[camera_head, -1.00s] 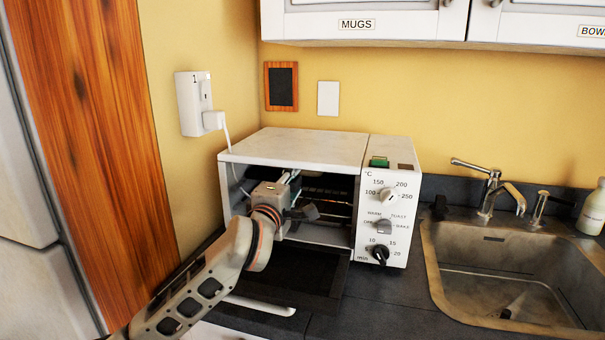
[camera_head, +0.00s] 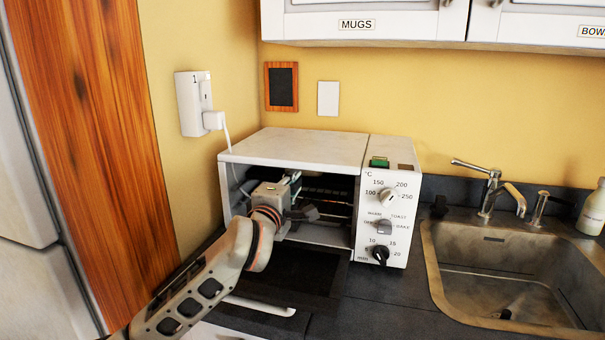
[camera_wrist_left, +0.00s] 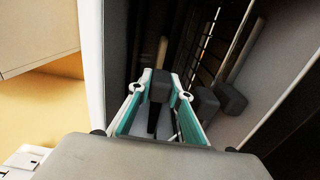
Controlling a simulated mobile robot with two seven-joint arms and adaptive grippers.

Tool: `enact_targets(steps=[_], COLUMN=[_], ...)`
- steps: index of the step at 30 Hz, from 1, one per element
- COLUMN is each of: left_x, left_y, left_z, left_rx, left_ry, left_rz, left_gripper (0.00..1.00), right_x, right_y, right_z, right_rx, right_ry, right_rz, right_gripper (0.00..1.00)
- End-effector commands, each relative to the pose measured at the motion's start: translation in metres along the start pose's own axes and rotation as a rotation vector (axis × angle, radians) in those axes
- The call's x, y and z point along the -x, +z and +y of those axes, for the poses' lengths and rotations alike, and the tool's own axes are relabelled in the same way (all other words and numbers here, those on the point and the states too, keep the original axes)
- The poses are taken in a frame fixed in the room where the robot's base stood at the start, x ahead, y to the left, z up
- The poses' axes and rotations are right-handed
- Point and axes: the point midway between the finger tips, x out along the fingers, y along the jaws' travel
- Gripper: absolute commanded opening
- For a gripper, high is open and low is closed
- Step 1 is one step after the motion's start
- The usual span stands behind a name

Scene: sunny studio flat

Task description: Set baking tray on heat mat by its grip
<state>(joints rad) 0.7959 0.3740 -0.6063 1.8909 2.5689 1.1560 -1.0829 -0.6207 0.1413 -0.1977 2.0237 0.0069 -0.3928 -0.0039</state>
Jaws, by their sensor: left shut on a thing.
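My left gripper (camera_head: 290,184) reaches into the open front of the white toaster oven (camera_head: 293,146). In the left wrist view, its two teal-edged fingers (camera_wrist_left: 160,84) are closed on a dark grey block (camera_wrist_left: 159,90), which looks like the baking tray's grip. Another dark block (camera_wrist_left: 230,96) sits to the right of the fingers. The tray's body cannot be made out clearly in the dark oven. No heat mat can be made out in either view. My right gripper is not in view.
The oven's door (camera_head: 316,281) is folded down in front, with a pale handle (camera_head: 262,306). The control panel (camera_head: 390,222) stands right of the opening. A sink (camera_head: 500,268) with a tap (camera_head: 489,190) is farther right. Dark counter (camera_head: 385,305) lies clear between.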

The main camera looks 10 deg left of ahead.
Motion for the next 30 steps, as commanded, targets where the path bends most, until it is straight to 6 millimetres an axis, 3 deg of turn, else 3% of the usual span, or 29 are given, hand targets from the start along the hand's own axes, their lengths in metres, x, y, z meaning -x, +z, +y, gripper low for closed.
enact_targets(steps=[30], left_x=[0.0004], left_y=[-0.0002], left_z=[0.0081], left_rx=[-0.001], left_ry=[0.006], left_rz=[0.0], left_gripper=[0.0], right_x=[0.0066], right_y=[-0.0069], right_z=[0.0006], right_rx=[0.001], right_ry=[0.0], right_rz=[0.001], right_gripper=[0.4])
